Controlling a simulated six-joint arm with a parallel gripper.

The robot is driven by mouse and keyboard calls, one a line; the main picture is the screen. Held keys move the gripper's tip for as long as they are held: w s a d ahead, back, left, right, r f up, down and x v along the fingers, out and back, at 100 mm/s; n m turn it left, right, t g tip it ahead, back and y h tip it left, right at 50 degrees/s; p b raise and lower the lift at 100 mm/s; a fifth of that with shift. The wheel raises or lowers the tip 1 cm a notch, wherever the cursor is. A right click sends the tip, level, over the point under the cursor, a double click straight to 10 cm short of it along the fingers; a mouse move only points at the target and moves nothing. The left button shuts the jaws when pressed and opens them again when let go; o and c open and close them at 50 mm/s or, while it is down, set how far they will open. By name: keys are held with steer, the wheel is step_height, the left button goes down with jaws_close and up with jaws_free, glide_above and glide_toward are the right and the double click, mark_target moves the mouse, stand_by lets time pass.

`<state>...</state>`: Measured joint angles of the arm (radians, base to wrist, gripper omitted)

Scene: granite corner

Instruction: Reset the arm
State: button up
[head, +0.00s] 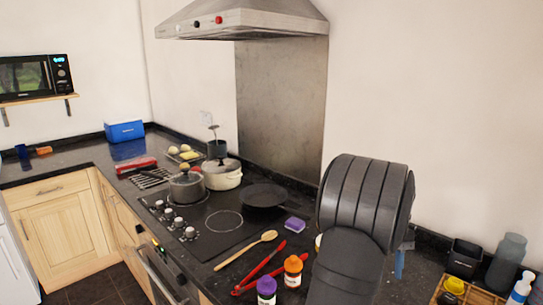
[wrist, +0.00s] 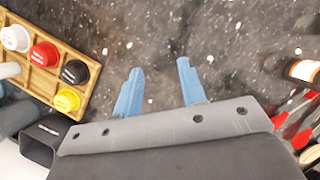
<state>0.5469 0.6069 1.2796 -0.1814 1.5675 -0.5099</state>
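My gripper (wrist: 160,66) points down over the dark granite counter (wrist: 225,45) in the wrist view. Its two blue fingers are apart, with only bare counter showing between them. In the head view my dark arm stands in front at the right and hides most of the gripper. Only a bit of blue finger shows beside the arm, near the back of the counter. How high the fingers are above the counter I cannot tell.
A wooden tray (wrist: 42,84) of capped bottles and a black box (head: 464,258) stand right of the arm. A hob (head: 205,222) carries pots.

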steer(key=w+a+f+n, duration=0.1)
steer(key=w+a+f, duration=0.1)
steer(key=w+a, duration=0.5)
steer(key=shift+a, duration=1.05)
steer(key=shift+s, duration=0.1)
steer(key=s+a+m, duration=0.1)
steer(key=s+a, duration=0.2)
steer(key=s, duration=0.6)
steer(key=s+a+f, duration=0.1)
steer(key=s+a, duration=0.3)
steer(key=s, duration=0.6)
steer(key=s+a+m+t, duration=0.1)
steer(key=s+a, duration=0.2)
steer(key=s, duration=0.7)
steer(key=shift+a+f+m+y, duration=0.15)
steer(key=shift+f+m+y, duration=0.05)
steer(key=shift+m+y, duration=0.1)
steer(key=shift+s+a+r+m+t+h, duration=0.3)
steer(key=shift+s+a+m+t+h, duration=0.25)
steer(key=shift+t, duration=0.85)
steer(key=shift+s+a+r+m+t+h, duration=0.4)
steer(key=shift+s+a+t, duration=0.35)
steer(key=shift+t, duration=0.65)
steer(key=shift+s+a+r+m+t+h, duration=0.2)
steer(key=shift+s+a+m+t+h, duration=0.4)
steer(key=shift+t, duration=0.8)
steer(key=shift+o, duration=0.4)
steer(key=shift+s+d, duration=0.1)
